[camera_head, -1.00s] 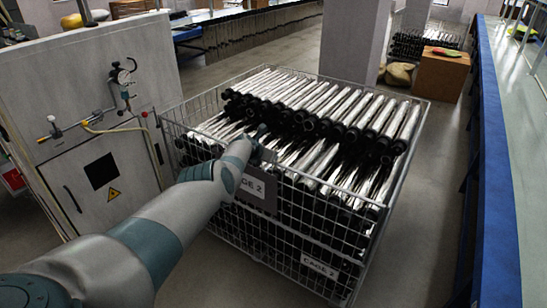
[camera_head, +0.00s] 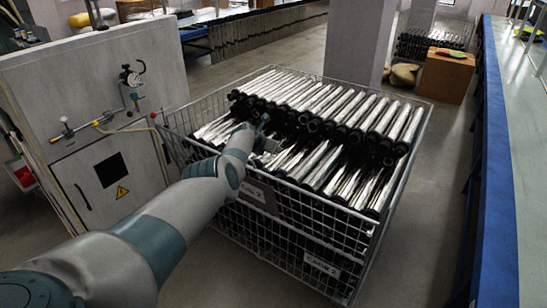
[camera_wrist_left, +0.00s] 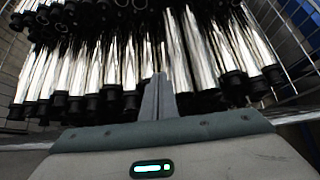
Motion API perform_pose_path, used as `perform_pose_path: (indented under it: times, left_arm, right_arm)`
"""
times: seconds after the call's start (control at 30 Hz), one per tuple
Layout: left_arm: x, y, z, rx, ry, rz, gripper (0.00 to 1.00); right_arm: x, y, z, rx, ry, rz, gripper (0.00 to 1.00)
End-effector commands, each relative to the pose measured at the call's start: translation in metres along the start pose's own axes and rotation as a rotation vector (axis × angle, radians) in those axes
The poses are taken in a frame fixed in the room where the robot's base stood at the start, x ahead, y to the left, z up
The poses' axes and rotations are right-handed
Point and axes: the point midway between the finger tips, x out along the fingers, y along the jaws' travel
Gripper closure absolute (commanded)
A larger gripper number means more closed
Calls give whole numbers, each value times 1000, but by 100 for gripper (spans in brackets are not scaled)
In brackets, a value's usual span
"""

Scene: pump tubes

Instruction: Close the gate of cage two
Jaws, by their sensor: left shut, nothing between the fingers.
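Cage two (camera_head: 290,235) is a wire mesh cage full of shiny tubes with black ends (camera_head: 320,120). A pale label reading CAGE 2 (camera_head: 321,264) is low on its front. A dark, tilted placard (camera_head: 257,194) is on the upper front mesh, the gate part, beside my left wrist. My forearm partly covers that front, and I cannot tell how far the gate is closed. My left gripper (camera_head: 266,143) is shut and empty, reaching over the front edge above the tubes. In the left wrist view its closed fingers (camera_wrist_left: 158,98) point toward the tube ends. My right gripper is out of view.
A grey cabinet (camera_head: 100,150) with a gauge and valves stands close to the cage's left side. A blue-edged bench (camera_head: 485,170) runs along the right. A pillar (camera_head: 355,45) and a brown box (camera_head: 445,75) stand behind. The floor right of the cage is clear.

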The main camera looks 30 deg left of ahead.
Motion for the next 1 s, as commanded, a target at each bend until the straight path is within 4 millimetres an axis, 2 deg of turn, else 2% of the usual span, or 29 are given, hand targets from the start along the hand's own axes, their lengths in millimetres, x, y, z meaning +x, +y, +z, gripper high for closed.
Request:
perform_pose_path:
  times: [0.1,0.3,1.0]
  left_arm:
    - [-6,0,18,1,-2,1,100]
    - [-12,0,32,0,0,0,100]
    - [-13,1,32,11,3,3,100]
  right_arm:
    - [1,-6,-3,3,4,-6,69]
    - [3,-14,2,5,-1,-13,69]
    - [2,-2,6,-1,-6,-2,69]
